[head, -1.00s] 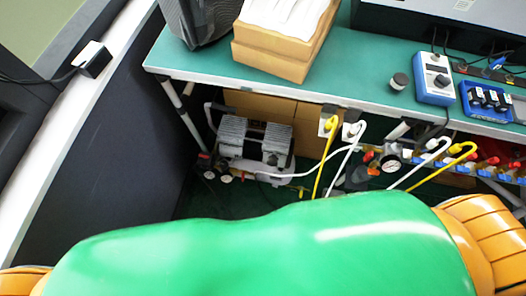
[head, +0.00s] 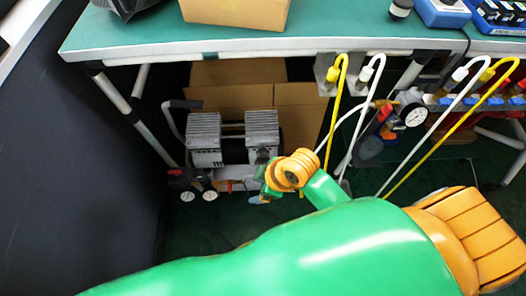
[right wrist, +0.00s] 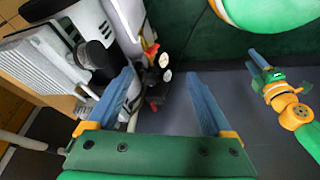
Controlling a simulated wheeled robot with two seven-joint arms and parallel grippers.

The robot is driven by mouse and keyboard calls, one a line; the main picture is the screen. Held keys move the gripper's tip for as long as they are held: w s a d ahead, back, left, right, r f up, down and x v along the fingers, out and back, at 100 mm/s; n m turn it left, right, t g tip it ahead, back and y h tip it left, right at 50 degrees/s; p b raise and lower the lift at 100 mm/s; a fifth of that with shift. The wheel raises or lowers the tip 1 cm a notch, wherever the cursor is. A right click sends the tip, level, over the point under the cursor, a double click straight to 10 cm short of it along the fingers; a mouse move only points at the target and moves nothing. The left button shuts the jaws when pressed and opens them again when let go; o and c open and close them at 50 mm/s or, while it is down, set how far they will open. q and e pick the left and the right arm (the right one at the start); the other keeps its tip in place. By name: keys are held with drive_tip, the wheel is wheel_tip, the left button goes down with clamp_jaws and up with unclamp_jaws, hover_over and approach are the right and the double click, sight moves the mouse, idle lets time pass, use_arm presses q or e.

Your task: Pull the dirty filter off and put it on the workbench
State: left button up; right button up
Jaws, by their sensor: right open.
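The compressor (head: 205,140), with grey finned heads, stands on the floor under the green-topped workbench (head: 345,20). In the right wrist view the compressor (right wrist: 45,65) is at the left, with a dark round cap (right wrist: 93,54) on its side. This may be the dirty filter, but I cannot tell for sure. My right gripper (right wrist: 160,78) is open and empty, with its blue fingers apart beside the compressor. In the head view it is small and partly hidden by its orange wrist. My left gripper (right wrist: 266,66) shows small at the right of the wrist view; its opening is unclear.
Cardboard boxes (head: 232,95) stand behind the compressor. White and yellow hoses (head: 372,95) hang at its right, near a gauge (head: 415,116). A table leg (head: 125,105) and dark wall (head: 70,190) are at the left. The bench's middle front is clear.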

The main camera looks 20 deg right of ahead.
drive_tip(key=w+a+n+g, duration=0.1)
drive_tip(key=w+a+n, duration=0.15)
drive_tip(key=n, duration=0.45)
wheel_tip(320, 180, up, 4)
drive_tip(key=n+g+h, duration=0.2)
drive_tip(key=n+h, duration=0.1)
drive_tip(key=n, duration=1.1)
hover_over(263, 155)
drive_tip(key=shift+s+a, duration=0.1)
drive_tip(key=shift+a, duration=0.1)
drive_tip(key=shift+d+b, duration=0.3)
wheel_tip(263, 155, down, 5)
drive_tip(key=shift+r+b, duration=0.1)
drive_tip(key=shift+b, duration=0.85)
drive_tip(key=shift+f, duration=0.6)
drive_tip(key=shift+f+b, duration=0.3)
drive_tip(key=shift+f, duration=0.1)
use_arm(q)
drive_tip(key=w+f, duration=0.2)
drive_tip(key=f, duration=0.1)
drive_tip(key=shift+a, duration=0.2)
